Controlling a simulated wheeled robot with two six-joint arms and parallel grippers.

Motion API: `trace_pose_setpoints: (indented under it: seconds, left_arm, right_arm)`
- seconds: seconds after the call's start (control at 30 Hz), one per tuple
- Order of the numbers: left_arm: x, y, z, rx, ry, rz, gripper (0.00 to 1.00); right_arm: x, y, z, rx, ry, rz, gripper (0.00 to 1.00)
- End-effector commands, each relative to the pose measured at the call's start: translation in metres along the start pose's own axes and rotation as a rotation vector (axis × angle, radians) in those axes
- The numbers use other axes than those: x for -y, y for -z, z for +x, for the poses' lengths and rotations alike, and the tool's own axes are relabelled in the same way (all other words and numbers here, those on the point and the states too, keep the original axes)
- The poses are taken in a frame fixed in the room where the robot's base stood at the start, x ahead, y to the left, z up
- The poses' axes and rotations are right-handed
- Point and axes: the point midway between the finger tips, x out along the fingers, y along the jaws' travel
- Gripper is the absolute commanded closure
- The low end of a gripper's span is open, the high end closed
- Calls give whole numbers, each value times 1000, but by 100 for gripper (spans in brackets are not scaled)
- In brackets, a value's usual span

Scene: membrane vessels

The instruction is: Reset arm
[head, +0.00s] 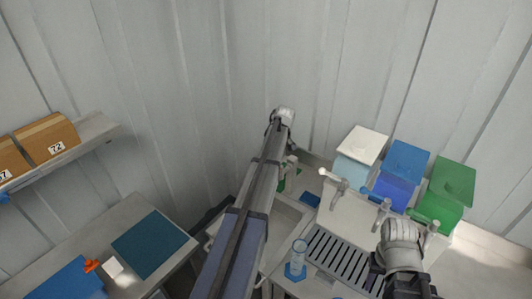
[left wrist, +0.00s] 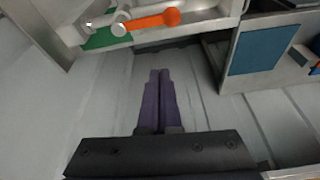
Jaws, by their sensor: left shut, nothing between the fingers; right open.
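My left arm (head: 250,205) reaches up and away across the middle of the head view. Its gripper cannot be made out there. In the left wrist view my left gripper (left wrist: 160,75) shows its two purple fingers together, with nothing between them. Pale wall or floor panels lie behind the fingertips. My right gripper (head: 404,288) is at the bottom right of the head view, beside the slotted drain tray (head: 338,262). It is dark and partly cut off by the frame, and its fingertips are hard to see. No object shows in it.
White (head: 362,145), blue (head: 403,163) and green (head: 449,185) bins stand behind a row of taps. A clear cylinder (head: 299,250) stands near the drain tray. A left table holds a teal mat (head: 149,243); boxes (head: 45,138) sit on a shelf. An orange-ended handle (left wrist: 150,21) is above the left fingers.

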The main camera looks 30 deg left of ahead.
Motion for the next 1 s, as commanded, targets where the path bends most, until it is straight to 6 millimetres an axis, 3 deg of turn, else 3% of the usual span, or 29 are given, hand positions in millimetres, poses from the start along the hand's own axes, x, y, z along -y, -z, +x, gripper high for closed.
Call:
trace_pose_setpoints:
  seconds: [0.1,0.47,0.57,0.67,0.8,0.9,1.0]
  left_arm:
    - [0,0,-12,0,0,1,100]
    - [0,-2,-11,0,0,3,100]
    - [6,-18,-16,11,-7,51,100]
    - [24,-61,-29,42,-27,194,100]
    - [65,-148,-55,105,-81,524,100]
    - [94,-199,-71,143,-127,750,100]
    - [120,-239,-84,172,-169,940,100]
  right_arm:
    - [-1,-1,-11,0,1,6,53]
    - [-1,-1,-10,0,1,8,53]
    - [-1,-1,-10,0,1,8,53]
    - [-1,-1,-10,0,1,8,53]
    - [-1,-1,-10,0,1,8,53]
    - [-1,-1,-10,0,1,8,53]
    - [-1,-1,-10,0,1,8,53]
